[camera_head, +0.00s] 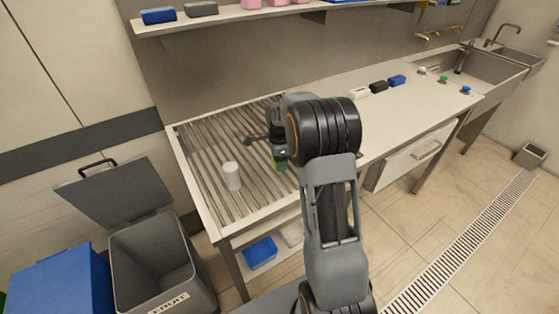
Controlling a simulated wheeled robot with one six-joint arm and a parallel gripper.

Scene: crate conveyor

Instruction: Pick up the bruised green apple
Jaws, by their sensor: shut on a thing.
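My gripper (270,147) is over the slatted rack at the left of the counter, partly hidden by my own wrist. It is shut on a green thing (280,164), of which only a small patch shows below the wrist. This looks like the green apple, but its shape and any bruise are hidden. I cannot tell whether it touches the slats.
A white cup (232,176) stands on the slatted rack (205,150), left of my gripper. An open grey bin (150,263) labelled FRUIT stands front left beside a blue bin (62,285). A shelf (240,15) hangs above.

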